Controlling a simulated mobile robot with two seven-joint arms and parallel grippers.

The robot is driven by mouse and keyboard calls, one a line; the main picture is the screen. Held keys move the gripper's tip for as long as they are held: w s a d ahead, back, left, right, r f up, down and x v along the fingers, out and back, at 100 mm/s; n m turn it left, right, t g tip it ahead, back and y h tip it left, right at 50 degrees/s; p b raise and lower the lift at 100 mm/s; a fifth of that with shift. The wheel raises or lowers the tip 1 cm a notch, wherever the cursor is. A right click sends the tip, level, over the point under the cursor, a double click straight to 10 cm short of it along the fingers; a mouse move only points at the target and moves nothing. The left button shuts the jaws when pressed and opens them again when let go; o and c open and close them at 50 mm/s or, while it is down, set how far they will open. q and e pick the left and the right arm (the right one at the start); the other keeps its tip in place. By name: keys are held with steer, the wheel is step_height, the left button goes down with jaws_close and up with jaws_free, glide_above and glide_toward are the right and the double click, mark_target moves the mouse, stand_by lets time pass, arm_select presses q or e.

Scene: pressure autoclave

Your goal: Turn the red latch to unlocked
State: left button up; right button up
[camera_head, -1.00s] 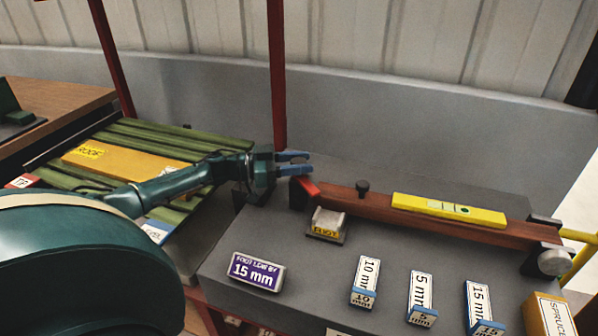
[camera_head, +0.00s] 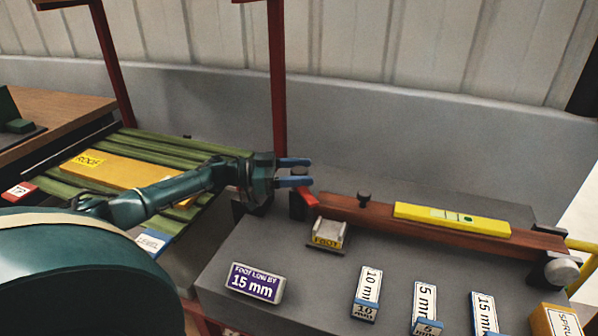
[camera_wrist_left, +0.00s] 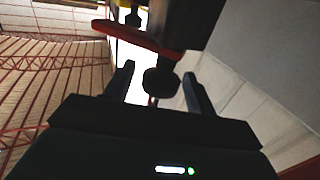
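The red latch (camera_head: 307,197) is a small red piece at the left end of a reddish-brown beam (camera_head: 350,210), by a dark post. In the left wrist view a red bar (camera_wrist_left: 135,38), likely the latch, crosses the upper part. My left gripper (camera_head: 309,172) is open, its two blue fingers pointing right, just above and left of the latch in the head view. In the wrist view a dark round knob (camera_wrist_left: 161,82) shows between the spread fingers (camera_wrist_left: 162,72); I cannot tell whether they touch it. My right gripper is not in view.
A yellow level (camera_head: 452,220) lies on the beam, right of a small dark knob (camera_head: 364,199). A FOOT block (camera_head: 328,233) and several labelled blocks stand on the grey bench (camera_head: 225,305). A red upright post (camera_head: 277,90) rises behind my gripper. Green slats (camera_head: 180,143) lie left.

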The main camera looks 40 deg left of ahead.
arm_select(q)
steer(key=shift+a, duration=0.1)
steer(key=b+v, duration=0.1)
steer(key=v, duration=1.2)
steer(key=shift+r, duration=0.1)
